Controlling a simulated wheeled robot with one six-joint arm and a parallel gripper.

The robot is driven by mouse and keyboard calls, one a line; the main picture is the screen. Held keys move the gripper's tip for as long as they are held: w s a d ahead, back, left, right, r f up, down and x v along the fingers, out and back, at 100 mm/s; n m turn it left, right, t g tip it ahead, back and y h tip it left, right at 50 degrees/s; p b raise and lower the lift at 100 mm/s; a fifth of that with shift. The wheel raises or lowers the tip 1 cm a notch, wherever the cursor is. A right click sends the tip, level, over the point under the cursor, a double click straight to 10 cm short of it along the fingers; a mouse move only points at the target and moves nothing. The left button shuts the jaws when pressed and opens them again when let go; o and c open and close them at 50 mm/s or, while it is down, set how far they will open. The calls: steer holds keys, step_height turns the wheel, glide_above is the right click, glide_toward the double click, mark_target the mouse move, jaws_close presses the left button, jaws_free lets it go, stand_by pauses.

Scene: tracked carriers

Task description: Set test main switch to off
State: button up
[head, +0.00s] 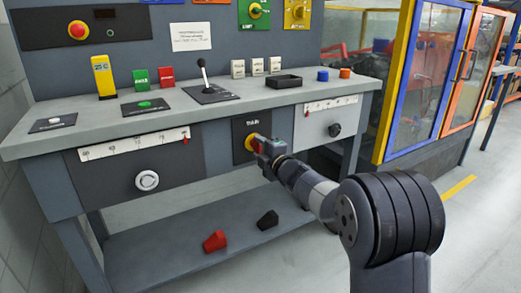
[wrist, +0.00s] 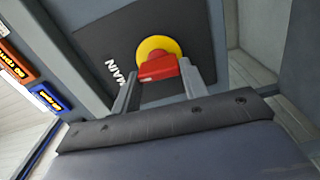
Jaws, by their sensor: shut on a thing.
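The main switch is a red handle (wrist: 158,68) on a yellow disc (wrist: 150,45), set on a black plate (wrist: 105,45) marked MAIN. In the head view the yellow disc (head: 239,142) shows on the front of the bench, partly hidden by my gripper (head: 260,146). In the wrist view the fingers of my gripper (wrist: 159,80) stand on either side of the red handle and are shut on it. The handle lies roughly across the wrist picture. Off and on marks cannot be made out.
A white knob (head: 147,180) and a black knob (head: 334,130) flank the switch. Red (head: 215,241) and black (head: 267,219) pieces lie on the lower shelf.

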steer(key=shift+n, duration=0.4)
steer(key=o, duration=1)
steer(key=shift+s, duration=0.1)
steer(key=p+v, duration=0.2)
steer(key=v, duration=0.8)
steer(key=shift+s+d, duration=0.25)
steer(key=b+x, duration=0.2)
steer(key=x, duration=0.9)
